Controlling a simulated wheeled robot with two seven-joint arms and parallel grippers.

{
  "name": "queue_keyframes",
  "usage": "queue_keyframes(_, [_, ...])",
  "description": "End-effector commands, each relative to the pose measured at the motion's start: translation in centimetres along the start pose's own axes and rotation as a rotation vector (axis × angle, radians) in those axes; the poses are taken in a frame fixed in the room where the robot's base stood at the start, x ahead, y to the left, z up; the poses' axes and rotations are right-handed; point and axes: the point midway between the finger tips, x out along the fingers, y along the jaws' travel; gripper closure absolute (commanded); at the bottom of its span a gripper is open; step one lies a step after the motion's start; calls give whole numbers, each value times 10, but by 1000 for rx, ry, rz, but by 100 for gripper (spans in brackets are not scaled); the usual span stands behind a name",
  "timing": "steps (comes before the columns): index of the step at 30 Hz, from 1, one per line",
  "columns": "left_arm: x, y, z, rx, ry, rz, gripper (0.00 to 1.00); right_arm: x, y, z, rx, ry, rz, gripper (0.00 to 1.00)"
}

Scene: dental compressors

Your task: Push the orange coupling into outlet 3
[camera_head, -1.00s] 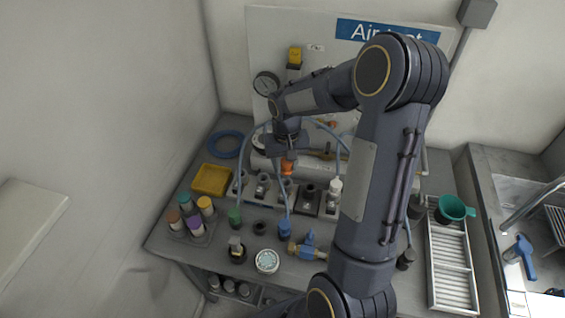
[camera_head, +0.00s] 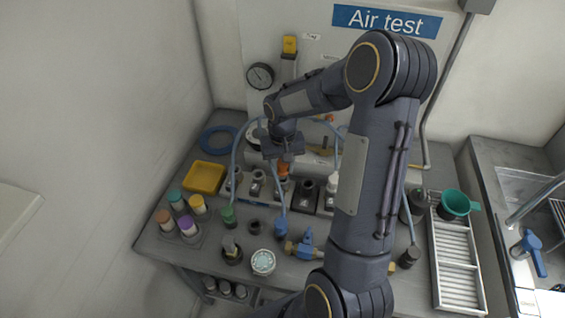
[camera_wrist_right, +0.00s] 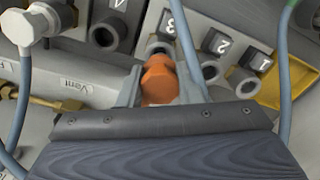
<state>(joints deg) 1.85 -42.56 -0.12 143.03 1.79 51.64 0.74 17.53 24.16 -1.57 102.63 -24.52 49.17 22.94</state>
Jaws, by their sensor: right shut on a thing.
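The orange coupling (camera_head: 282,169) is at the row of outlets on the bench, below my right gripper (camera_head: 284,158). In the right wrist view the orange coupling (camera_wrist_right: 158,82) sits between the two fingers of my right gripper (camera_wrist_right: 160,88), which is shut on it. Outlet 3 (camera_wrist_right: 158,47), with its black label 3, is directly ahead of the coupling and partly hidden by it. The coupling looks lined up with this outlet, but I cannot tell whether it is touching or inside it. My left gripper is not in view.
Outlet 2 (camera_wrist_right: 211,71) and outlet 4 (camera_wrist_right: 103,36) flank outlet 3 closely. Blue hoses pass near the gripper. A yellow tray (camera_head: 204,178), capped jars (camera_head: 187,225), a blue valve (camera_head: 304,245) and a white rack (camera_head: 455,265) occupy the bench.

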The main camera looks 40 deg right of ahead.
Motion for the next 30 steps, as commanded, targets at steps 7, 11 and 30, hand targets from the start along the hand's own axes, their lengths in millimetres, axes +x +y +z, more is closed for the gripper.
queue_keyframes(7, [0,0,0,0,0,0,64,1,0,0,0,0,0,92])
queue_keyframes(11, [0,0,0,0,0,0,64,1,0,0,0,0,0,92])
queue_keyframes(30, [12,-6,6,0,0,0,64,18,0,0,-1,0,0,92])
